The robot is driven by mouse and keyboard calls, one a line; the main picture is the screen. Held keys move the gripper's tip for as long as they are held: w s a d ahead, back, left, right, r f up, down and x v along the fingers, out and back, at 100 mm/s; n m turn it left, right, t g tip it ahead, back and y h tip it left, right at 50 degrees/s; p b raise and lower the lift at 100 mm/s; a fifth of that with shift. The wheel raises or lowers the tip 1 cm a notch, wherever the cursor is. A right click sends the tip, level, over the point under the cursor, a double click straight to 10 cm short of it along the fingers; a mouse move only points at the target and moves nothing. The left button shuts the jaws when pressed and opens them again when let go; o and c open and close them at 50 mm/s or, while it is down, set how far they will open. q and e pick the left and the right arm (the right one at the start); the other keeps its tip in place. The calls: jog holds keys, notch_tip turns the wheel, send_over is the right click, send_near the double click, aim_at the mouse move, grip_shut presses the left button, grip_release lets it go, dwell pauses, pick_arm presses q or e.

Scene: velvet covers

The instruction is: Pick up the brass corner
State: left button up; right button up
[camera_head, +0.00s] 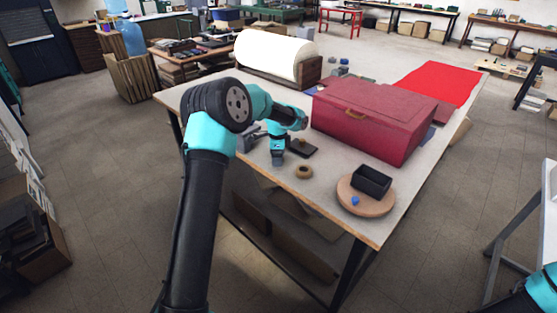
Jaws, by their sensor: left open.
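My left gripper (278,158) is open, low over the near left part of the table and pointing down. Just right of it is a small dark block or pad (304,150), with a tiny thing on it that is too small to make out. I cannot clearly pick out the brass corner; it may be that tiny thing or be hidden by my gripper. My right gripper is out of view; only a piece of my right arm shows at the bottom right corner.
A large red velvet box (372,118) stands behind and right of the gripper. A tan ring (304,172) lies in front. A round wooden board (364,203) holds a black tray (372,180) and a small blue piece (355,201). A white roll (275,54) and red cloth (438,82) lie farther back.

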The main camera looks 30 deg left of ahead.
pick_arm(q)
jog(key=shift+f, duration=0.2)
jog(key=shift+c, duration=0.5)
jog(key=c, duration=0.9)
